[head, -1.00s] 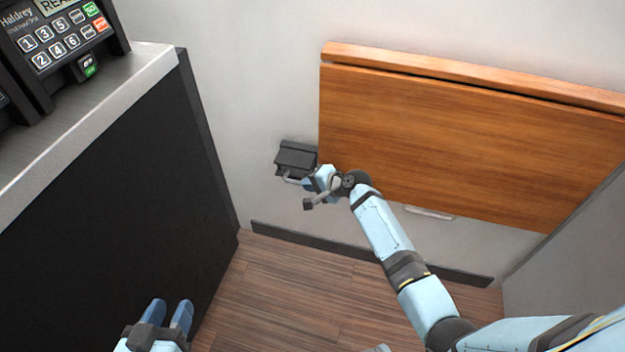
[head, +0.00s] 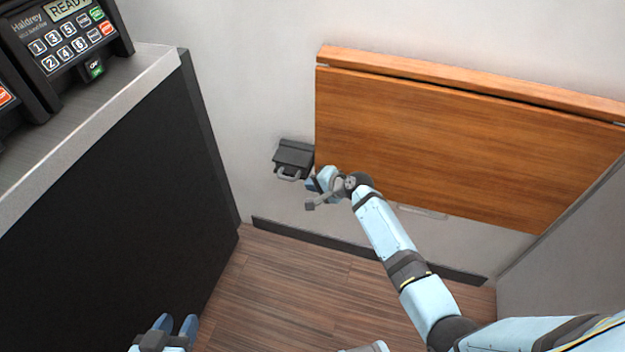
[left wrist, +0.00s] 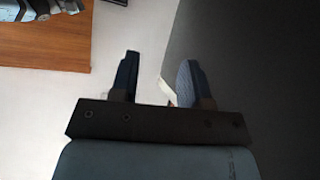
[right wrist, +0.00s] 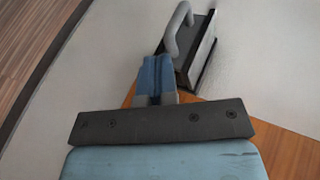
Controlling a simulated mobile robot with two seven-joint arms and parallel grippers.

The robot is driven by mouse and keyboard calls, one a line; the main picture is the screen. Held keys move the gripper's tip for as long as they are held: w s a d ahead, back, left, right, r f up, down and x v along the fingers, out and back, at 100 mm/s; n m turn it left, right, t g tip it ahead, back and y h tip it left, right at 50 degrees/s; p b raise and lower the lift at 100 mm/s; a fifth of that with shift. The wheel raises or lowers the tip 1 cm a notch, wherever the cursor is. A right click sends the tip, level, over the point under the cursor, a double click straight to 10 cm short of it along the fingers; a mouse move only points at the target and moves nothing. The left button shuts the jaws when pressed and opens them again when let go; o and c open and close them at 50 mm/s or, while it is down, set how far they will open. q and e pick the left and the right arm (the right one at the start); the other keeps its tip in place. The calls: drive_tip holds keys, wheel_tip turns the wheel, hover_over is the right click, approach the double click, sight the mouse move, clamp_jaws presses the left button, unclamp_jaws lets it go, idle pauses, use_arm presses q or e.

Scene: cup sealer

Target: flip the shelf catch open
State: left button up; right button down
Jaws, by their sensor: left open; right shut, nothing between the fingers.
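The shelf catch is a dark box (head: 295,154) on the wall with a grey looped handle (head: 290,174) at its lower front. It sits by the left edge of the folded-down wooden shelf (head: 450,140). The right wrist view shows the catch body (right wrist: 198,50) and its handle (right wrist: 178,30) just beyond my right fingers. My right gripper (head: 311,184) is shut and empty, just right of and below the handle; a small gap shows between them in the head view. My left gripper (head: 176,326) is open and empty, low at the left; its fingers (left wrist: 161,68) stand apart.
A dark counter (head: 110,210) with a steel top stands at the left, bearing a keypad machine (head: 70,40). A pale bar (head: 422,212) shows under the shelf's lower edge. Wood floor (head: 280,290) lies below, and a grey panel (head: 570,240) is at the right.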

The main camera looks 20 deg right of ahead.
use_arm(q)
drive_tip(key=shift+a+r+p, duration=0.15)
drive_tip(key=shift+a+p, duration=0.1)
drive_tip(key=shift+p, duration=1)
use_arm(e)
drive_tip(key=v, duration=1)
use_arm(q)
drive_tip(key=shift+s, duration=0.1)
use_arm(e)
drive_tip(key=shift+d, duration=0.15)
drive_tip(key=shift+s, duration=0.15)
